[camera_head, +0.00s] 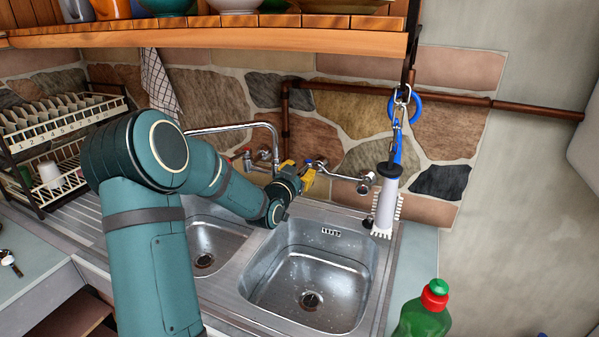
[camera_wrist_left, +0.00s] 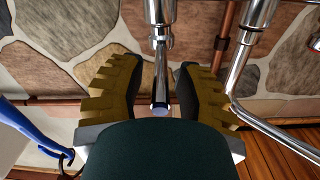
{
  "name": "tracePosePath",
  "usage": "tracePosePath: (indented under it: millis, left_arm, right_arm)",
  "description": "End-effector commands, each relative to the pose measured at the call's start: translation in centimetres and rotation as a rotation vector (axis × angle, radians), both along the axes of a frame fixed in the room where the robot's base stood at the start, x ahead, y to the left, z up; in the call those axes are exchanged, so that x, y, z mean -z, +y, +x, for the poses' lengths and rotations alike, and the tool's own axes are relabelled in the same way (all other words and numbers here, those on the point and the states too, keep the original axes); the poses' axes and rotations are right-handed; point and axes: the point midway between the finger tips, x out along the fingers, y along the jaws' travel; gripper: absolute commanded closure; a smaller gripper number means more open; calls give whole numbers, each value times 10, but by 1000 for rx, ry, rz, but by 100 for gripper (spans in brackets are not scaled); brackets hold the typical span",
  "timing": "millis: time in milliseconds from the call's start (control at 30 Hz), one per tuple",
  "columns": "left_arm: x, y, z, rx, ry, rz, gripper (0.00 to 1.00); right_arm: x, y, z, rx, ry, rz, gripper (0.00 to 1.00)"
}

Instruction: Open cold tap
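The cold tap's chrome lever (camera_wrist_left: 160,65) ends in a blue-tipped cap (camera_wrist_left: 160,109) in the left wrist view. My left gripper (camera_head: 306,177) reaches over the back of the sink at the wall taps. In the left wrist view its two yellow ridged fingers (camera_wrist_left: 157,84) stand apart, one on each side of the lever. Gaps show between the lever and both fingers, so it looks open and not clamped. In the head view the gripper partly hides the lever. My right gripper is not in view.
A second tap with a red mark (camera_head: 247,157) and a curved chrome spout (camera_head: 235,128) are left of my gripper. A brush (camera_head: 386,203) hangs to the right. A green bottle (camera_head: 424,315) stands front right. A wooden shelf (camera_head: 290,38) runs above. The sink basin (camera_head: 314,276) is empty.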

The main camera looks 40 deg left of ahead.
Motion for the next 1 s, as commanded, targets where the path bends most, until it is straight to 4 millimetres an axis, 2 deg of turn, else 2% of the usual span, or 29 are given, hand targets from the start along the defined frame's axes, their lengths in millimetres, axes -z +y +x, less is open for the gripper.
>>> tracePosePath:
  millis: [33, 67, 100, 567, 767, 1000]
  left_arm:
    - [0, 0, 0, 0, 0, 0, 89]
    - [0, 0, 0, 0, 0, 0, 100]
    - [0, 0, 0, 0, 0, 0, 100]
    - [-2, -1, 1, -6, -6, 3, 100]
    - [-2, -5, 2, -50, -11, 4, 100]
    - [-2, -14, 6, -172, -14, 3, 100]
  right_arm:
    - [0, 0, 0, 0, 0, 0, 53]
    - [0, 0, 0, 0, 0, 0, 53]
    - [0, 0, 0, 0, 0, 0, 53]
    - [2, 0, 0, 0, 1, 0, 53]
    - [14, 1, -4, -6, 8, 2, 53]
    - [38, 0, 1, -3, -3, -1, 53]
